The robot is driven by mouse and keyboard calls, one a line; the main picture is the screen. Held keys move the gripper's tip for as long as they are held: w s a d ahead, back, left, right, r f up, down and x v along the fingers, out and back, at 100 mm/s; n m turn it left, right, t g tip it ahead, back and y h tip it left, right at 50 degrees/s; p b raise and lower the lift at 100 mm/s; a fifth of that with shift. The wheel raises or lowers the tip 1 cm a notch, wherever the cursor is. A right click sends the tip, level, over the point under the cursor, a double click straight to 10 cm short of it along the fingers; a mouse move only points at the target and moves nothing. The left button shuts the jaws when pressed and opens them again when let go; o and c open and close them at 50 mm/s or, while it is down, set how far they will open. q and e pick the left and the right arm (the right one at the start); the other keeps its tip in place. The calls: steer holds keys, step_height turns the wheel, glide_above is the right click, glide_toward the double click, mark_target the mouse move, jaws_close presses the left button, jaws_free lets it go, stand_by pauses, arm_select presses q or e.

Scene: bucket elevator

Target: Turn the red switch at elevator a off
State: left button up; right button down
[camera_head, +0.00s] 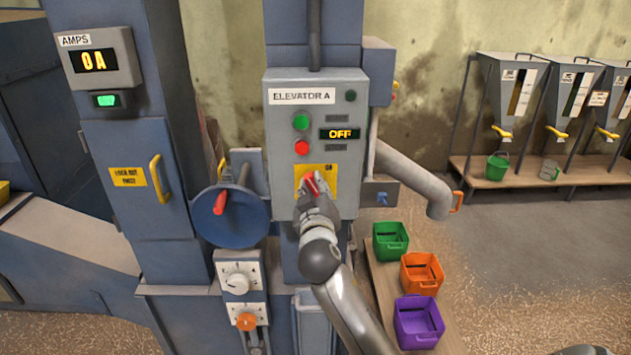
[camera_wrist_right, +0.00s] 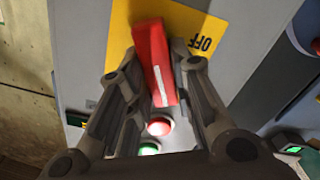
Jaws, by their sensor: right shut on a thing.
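The elevator A control box (camera_head: 352,150) is grey, with a label, a green button (camera_head: 301,122), a red button (camera_head: 302,148) and a display (camera_head: 340,134) reading OFF. Below them is a yellow plate (camera_head: 328,175) carrying the red switch (camera_head: 312,184). My right gripper (camera_head: 313,190) is at the switch and partly covers it. In the right wrist view the red switch handle (camera_wrist_right: 155,60) lies between both fingers of the right gripper (camera_wrist_right: 155,72), which is shut on it. The handle looks slightly tilted there, near the OFF mark. My left gripper is not in view.
A blue wheel with a red handle (camera_head: 219,203) stands left of the box. A bent grey pipe (camera_head: 415,180) sticks out at its right. Green (camera_head: 390,240), orange (camera_head: 421,272) and purple (camera_head: 418,320) bins sit on a low bench at lower right.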

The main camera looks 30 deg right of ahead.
steer(key=n+p, duration=0.4)
steer(key=n, duration=0.3)
steer(key=shift+w+a, duration=0.1)
steer(key=shift+a, duration=0.05)
steer(key=shift+f+n+p, duration=0.15)
steer(key=shift+n+p, duration=0.65)
steer(key=shift+n, duration=0.45)
steer(key=shift+f+n+p, duration=0.1)
steer(key=shift+n+p, duration=0.65)
steer(key=shift+n, duration=0.5)
steer(key=c, duration=1.3)
jaws_free()
steer(key=shift+f, duration=0.1)
steer(key=shift+a, duration=0.1)
steer(key=v, duration=1.2)
